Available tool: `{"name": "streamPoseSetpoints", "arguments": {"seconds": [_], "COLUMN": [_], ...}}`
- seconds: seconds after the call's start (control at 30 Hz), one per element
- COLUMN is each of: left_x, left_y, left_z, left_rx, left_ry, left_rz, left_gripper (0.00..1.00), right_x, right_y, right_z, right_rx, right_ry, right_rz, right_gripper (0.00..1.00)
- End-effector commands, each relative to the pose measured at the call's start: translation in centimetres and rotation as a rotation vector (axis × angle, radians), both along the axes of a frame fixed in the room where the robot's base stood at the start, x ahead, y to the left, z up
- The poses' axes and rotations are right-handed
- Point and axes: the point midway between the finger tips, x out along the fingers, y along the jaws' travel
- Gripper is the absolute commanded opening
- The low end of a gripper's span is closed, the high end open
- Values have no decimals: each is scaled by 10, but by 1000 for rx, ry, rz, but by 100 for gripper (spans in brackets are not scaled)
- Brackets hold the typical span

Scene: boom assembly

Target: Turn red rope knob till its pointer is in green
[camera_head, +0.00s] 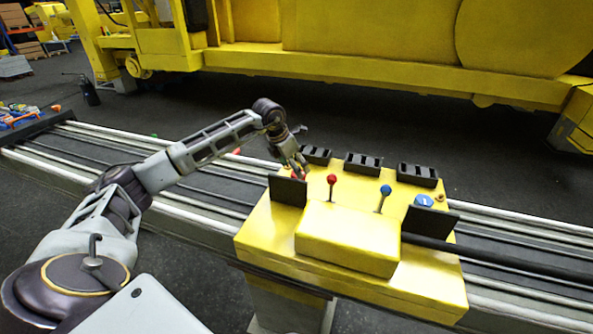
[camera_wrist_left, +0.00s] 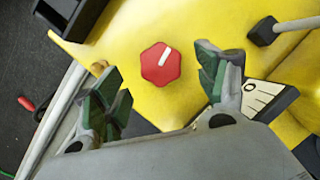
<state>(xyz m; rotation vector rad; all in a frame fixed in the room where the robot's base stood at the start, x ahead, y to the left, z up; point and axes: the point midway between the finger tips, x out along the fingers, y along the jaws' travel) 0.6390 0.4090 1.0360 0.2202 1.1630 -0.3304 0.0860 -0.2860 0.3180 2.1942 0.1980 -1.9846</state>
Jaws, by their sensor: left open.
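The red rope knob (camera_wrist_left: 160,65) is a faceted red disc on the yellow console, with a white pointer line aimed to the upper right in the left wrist view. My left gripper (camera_wrist_left: 160,88) is open, its two green-padded fingers on either side of the knob and apart from it in the picture. In the head view my left gripper (camera_head: 298,163) is over the back left of the console, hiding most of the knob there. A white dial plate (camera_wrist_left: 262,96) with black marks is partly hidden behind the right finger. I see no green zone. My right gripper is out of view.
The yellow console (camera_head: 345,240) also bears a red-balled lever (camera_head: 332,180), a blue-balled lever (camera_head: 385,189), a blue knob (camera_head: 424,201) and upright dark plates (camera_head: 288,191). Black slotted blocks (camera_head: 363,163) line its back edge. Rails run behind it.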

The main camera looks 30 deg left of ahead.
Motion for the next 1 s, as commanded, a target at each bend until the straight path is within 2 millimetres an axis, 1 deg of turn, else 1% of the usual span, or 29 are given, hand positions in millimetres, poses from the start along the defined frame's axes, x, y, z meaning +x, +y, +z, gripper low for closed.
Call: {"name": "streamPoseSetpoints", "arguments": {"seconds": [0.03,0.3,0.5,0.7,1.0], "left_x": [-2,-17,-26,-30,-30], "left_y": [2,7,10,12,12], "left_z": [8,45,67,78,78], "left_rx": [2,0,0,0,0], "left_ry": [-2,-2,0,-1,0], "left_rz": [1,-1,0,0,0], "left_gripper": [73,73,73,73,73], "right_x": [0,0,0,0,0], "right_y": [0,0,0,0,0], "right_z": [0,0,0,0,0], "right_rx": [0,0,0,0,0], "right_ry": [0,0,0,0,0], "right_rz": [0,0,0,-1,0], "right_gripper": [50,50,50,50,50]}}
